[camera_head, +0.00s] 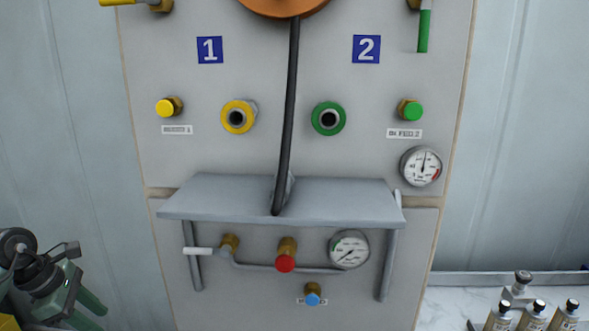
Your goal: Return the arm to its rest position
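My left gripper (84,306) shows at the lower left edge, dark grey with greenish fingers pointing down and right. It is apart from the grey panel (265,150). The lower edge of the picture cuts it off, and I cannot tell how far its fingers are apart. I see nothing held in it. My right arm and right gripper are not in view.
The panel carries a grey shelf (340,203), a black hose (288,110), yellow (239,118) and green (328,118) ports, valves and gauges (421,166). Several silver bottles (535,317) stand on a marble counter (455,300) at lower right. Bare wall lies left of the panel.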

